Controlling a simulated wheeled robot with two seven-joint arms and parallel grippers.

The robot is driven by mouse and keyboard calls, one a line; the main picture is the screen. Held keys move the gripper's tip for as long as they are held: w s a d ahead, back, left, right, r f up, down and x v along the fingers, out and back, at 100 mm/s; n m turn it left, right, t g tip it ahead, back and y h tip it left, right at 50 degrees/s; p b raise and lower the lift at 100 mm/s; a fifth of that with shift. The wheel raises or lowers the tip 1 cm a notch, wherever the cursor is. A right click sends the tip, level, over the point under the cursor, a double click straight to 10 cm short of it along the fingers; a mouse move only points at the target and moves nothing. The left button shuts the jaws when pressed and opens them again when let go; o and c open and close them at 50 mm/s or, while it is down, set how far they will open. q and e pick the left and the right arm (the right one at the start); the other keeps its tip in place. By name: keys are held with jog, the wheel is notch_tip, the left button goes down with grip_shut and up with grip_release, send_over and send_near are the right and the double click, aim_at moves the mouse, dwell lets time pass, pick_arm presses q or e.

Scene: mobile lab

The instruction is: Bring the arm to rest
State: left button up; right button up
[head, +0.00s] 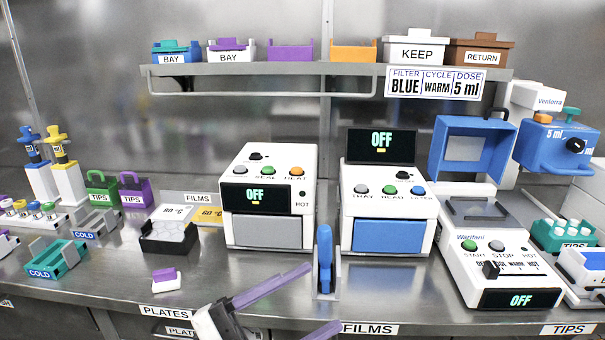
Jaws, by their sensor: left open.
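My left gripper (299,302) is at the lower middle of the head view, in front of the bench's front edge. Its white body and two purple fingers show, spread well apart. Nothing is between the fingers. The upper finger reaches over the bench edge in the picture, left of the blue-handled tool (325,262) in its stand. My right gripper is not in view.
The steel bench (215,275) holds a sealer-like white machine (268,200), a second one with a blue door (388,205) and a white unit (497,262) at right. A small purple-and-white block (165,280) lies near the front. Bare bench lies left of the gripper.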

pick_arm(q)
jog(key=a+f+n+t+y, duration=0.4)
jog(key=a+f+n+y, duration=0.25)
jog(key=f+n, duration=0.3)
jog(key=a+f+n+t+y, duration=0.4)
jog(key=a+f+n+y, duration=0.1)
jog(key=f+n+y, duration=0.4)
jog(key=s+a+f+n+g+y, duration=0.1)
jog(key=s+a+f+n+g, duration=0.1)
jog(key=s+f, duration=0.6)
jog(key=s+a+f+n+g+y, duration=0.1)
jog(key=s+a+f+n+g, duration=0.1)
jog(key=s+f+g, duration=0.3)
jog(key=s+f, duration=0.3)
jog(key=shift+a+f+p, duration=0.25)
jog(key=shift+a+p, duration=0.05)
